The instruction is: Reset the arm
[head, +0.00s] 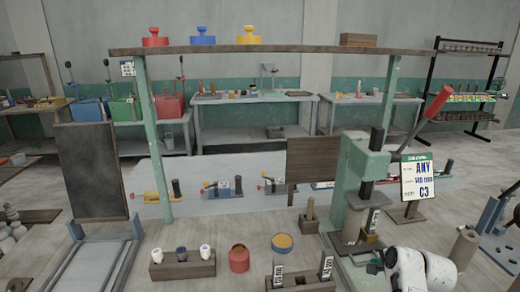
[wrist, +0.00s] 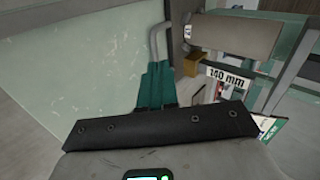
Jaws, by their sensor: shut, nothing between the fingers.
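My gripper (wrist: 158,68) shows in the wrist view as two teal fingers side by side, beyond the dark cover of my wrist. The fingers are shut and I see nothing held between them. A bent grey rod (wrist: 153,42) appears just past the fingertips; I cannot tell whether it touches them. In the head view my white arm (head: 412,270) is at the lower right, in front of the foot of a green press (head: 357,185) with a red-handled lever (head: 436,103). The fingers are not clear in that view.
A sign (head: 416,178) stands right of the press. A card marked 140 mm (wrist: 228,80) is close right of the fingers. A red pot (head: 239,259), a yellow-topped pot (head: 282,243) and a wooden block with bottles (head: 183,268) stand left of my arm. An overhead shelf (head: 290,49) spans the bench.

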